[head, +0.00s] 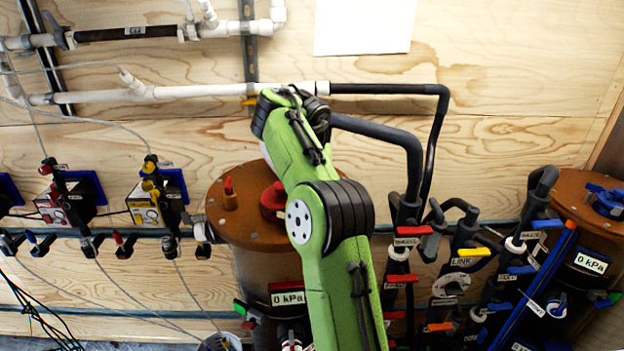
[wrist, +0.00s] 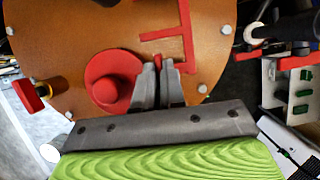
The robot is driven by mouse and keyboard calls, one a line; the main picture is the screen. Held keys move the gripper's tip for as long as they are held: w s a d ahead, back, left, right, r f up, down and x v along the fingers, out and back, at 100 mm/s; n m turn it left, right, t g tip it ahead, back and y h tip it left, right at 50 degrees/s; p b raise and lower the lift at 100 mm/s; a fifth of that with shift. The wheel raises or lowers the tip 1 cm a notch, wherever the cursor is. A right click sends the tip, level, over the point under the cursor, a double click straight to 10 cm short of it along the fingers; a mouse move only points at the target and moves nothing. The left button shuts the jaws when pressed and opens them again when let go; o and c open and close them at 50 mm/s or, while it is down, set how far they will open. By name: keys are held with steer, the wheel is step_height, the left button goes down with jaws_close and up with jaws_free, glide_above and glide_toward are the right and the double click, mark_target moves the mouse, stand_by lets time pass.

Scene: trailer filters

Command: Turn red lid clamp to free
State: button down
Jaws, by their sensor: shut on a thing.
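The round orange-brown lid (wrist: 75,45) fills much of the wrist view, with bolts around its rim. My gripper (wrist: 159,72) is over the lid, its grey fingers shut on a small red piece, the red lid clamp (wrist: 158,60). Only the clamp's tip shows between the fingers; the rest is hidden. A round red knob (wrist: 113,90) stands on the lid just left of the fingers. Flat red bars (wrist: 168,36) lie on the lid beyond them. In the head view the lid (head: 240,222) shows left of my green arm, which hides my gripper.
A red handle with a yellow fitting (wrist: 30,95) is at the lid's left edge. A second brown vessel (head: 585,190) with a blue knob stands at the right. Dark pipes with coloured valve handles (head: 468,252) fill the space between. Pipes run along the wooden wall.

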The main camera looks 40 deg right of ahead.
stand_by(0.6)
steer(key=c, duration=1.2)
jaws_free()
steer(key=p+v, duration=0.8)
steer(key=v, duration=0.7)
steer(key=shift+a+r, duration=0.2)
steer(key=shift+r, duration=0.2)
